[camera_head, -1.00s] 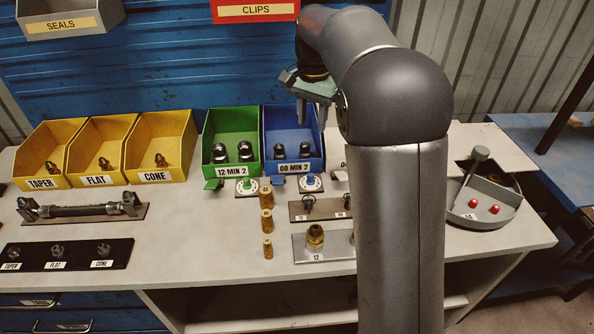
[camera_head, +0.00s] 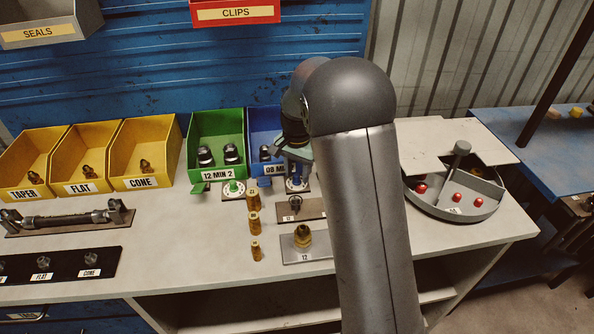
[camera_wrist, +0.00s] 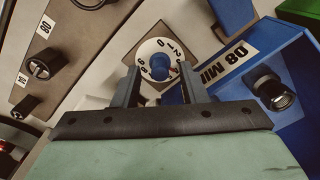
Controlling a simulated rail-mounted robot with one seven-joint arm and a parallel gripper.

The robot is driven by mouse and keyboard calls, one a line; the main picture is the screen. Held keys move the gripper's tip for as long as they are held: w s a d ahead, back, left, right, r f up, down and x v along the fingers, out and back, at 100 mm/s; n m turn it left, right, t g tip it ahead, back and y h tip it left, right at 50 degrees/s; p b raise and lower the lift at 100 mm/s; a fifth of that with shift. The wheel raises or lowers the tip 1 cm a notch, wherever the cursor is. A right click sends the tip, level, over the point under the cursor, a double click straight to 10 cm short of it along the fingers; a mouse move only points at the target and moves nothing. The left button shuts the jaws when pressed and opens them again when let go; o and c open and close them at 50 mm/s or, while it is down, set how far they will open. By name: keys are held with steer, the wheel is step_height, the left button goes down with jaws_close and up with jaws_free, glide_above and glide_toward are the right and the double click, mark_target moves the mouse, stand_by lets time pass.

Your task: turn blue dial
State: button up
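The blue dial (camera_head: 297,184) sits on a small plate in front of the blue bin, partly hidden below my gripper (camera_head: 297,168) in the head view. In the wrist view, the blue dial (camera_wrist: 160,66) shows a blue knob on a round white face with black numbers. My gripper (camera_wrist: 160,76) is open there, its two grey fingers apart, with the knob in line with the gap between them. I cannot tell whether the fingertips reach down beside the knob or stop above it.
The blue bin (camera_wrist: 288,75) labelled 08 MIN is close to the right finger in the wrist view. A green dial (camera_head: 232,189) stands to the left. Brass fittings (camera_head: 254,220) and a plate with black-handled pins (camera_head: 310,208) stand in front.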

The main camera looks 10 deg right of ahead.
steer(key=shift+f, duration=0.2)
jaws_close()
steer(key=shift+n, duration=0.4)
steer(key=n+b, duration=0.1)
steer(key=n, duration=0.3)
steer(key=shift+n, duration=0.4)
steer(key=n, duration=0.6)
steer(key=shift+r+b, duration=0.1)
steer(key=shift+b, duration=0.2)
